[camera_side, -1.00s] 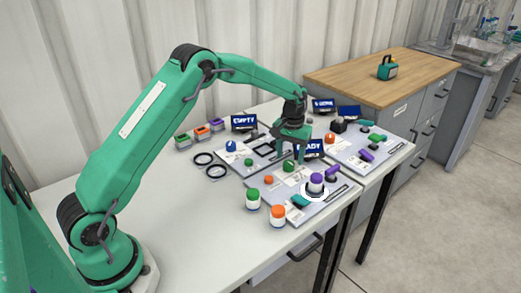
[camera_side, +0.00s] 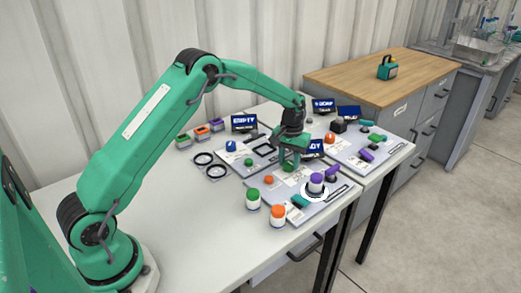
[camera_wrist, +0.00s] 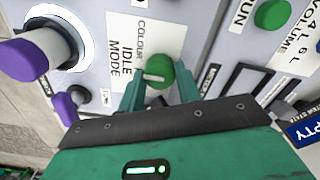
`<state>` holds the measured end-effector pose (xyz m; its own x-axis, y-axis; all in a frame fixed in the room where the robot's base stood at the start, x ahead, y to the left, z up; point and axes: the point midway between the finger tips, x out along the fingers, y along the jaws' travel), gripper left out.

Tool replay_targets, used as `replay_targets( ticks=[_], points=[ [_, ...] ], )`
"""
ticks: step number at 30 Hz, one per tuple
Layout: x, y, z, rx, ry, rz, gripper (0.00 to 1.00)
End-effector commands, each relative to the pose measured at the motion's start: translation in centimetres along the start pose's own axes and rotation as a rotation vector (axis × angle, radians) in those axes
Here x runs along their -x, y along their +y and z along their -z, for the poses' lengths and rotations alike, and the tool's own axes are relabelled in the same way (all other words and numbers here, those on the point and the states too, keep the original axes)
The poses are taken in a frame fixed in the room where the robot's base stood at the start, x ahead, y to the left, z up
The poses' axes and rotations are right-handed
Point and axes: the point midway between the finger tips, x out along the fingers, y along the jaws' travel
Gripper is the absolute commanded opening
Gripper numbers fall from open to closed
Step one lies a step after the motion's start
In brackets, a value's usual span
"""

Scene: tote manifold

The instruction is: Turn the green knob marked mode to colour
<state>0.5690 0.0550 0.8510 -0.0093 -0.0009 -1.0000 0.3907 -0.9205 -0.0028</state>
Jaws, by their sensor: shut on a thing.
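The green mode knob (camera_wrist: 163,70) sits on a white card printed COLOUR, IDLE and MODE (camera_wrist: 146,38) in the wrist view. A short white line on the knob points left in that picture; I cannot tell which word it lines up with. My gripper (camera_wrist: 160,82) is shut on this knob, with one finger on each side of it. In the side view my gripper (camera_side: 290,161) is down at the grey panel (camera_side: 318,203), and the fingers partly hide the knob.
A second green knob (camera_wrist: 272,14) is near, beside a VOLUME label. A purple-topped white knob (camera_side: 316,180), a purple lever (camera_side: 332,172) and an orange knob (camera_side: 269,180) stand close by. Display screens (camera_side: 244,122) stand behind. The table's left front is clear.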

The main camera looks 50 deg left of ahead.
Motion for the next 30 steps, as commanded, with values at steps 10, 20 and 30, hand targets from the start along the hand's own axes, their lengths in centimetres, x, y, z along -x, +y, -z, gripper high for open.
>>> replay_targets(
  ticks=[10, 20, 30],
  points=[
    [0.07, 0.21, 0.03, -0.081, 0.005, -0.001, 0.11],
    [0.12, 0.32, 0.07, -0.308, 0.014, -0.002, 0.11],
    [0.15, 0.43, 0.04, -0.616, 0.025, 0.0, 0.11]
  ],
)
